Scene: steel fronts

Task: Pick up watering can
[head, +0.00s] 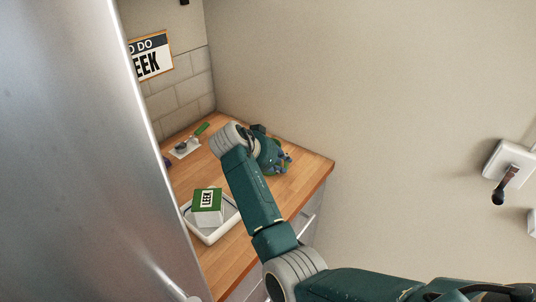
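My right arm reaches in from the lower right, over the wooden counter (240,258). My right gripper (279,162) is low at the counter's back right, close to the wall. A small patch of green shows around its fingers, mostly hidden by the gripper; it may be the watering can, but its shape cannot be made out. I cannot tell whether the fingers are open or shut on it. My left gripper is not in view.
A green-handled tool (201,130) lies on a white piece at the back. A steel front (75,160) blocks the left; a wall rises at the right.

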